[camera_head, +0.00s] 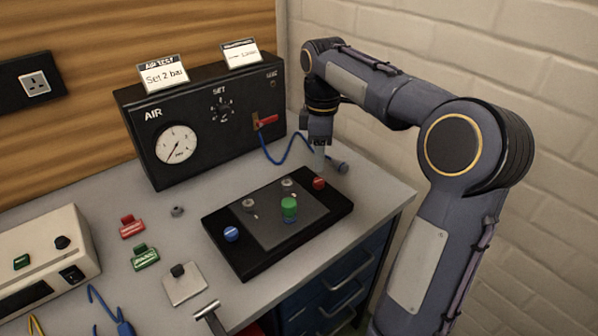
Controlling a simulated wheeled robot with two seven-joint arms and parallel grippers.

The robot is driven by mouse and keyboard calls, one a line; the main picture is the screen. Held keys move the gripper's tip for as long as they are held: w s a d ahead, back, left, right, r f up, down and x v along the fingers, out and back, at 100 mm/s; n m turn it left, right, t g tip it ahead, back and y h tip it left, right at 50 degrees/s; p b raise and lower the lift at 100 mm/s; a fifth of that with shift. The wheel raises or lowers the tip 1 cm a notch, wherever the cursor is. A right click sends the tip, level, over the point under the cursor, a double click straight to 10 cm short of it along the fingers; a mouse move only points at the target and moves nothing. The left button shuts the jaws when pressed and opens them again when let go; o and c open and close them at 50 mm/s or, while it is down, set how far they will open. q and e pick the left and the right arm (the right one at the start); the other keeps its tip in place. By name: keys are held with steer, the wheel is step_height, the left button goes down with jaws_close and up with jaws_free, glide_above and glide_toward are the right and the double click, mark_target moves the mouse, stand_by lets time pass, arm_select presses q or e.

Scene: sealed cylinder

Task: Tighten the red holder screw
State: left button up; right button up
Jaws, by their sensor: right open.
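A black base plate (245,268) lies on the bench, with a grey panel on top. A red screw knob (319,183) is at its far right corner and a blue screw knob (232,234) at its left side. My left gripper is out of view.
A black AIR test box (190,122) with a gauge and a red lever valve (267,121) stands behind. A blue hose (285,160) curls near my right gripper. Red (131,228) and green (145,258) clips and a square plate (183,287) lie left of the base.

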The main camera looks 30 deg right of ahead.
mark_target(319, 181)
step_height(319, 181, down, 7)
steer(key=shift+s+r+b, duration=0.1)
steer(key=shift+s+b, duration=0.05)
steer(key=shift+b, duration=0.25)
steer(key=c, duration=1)
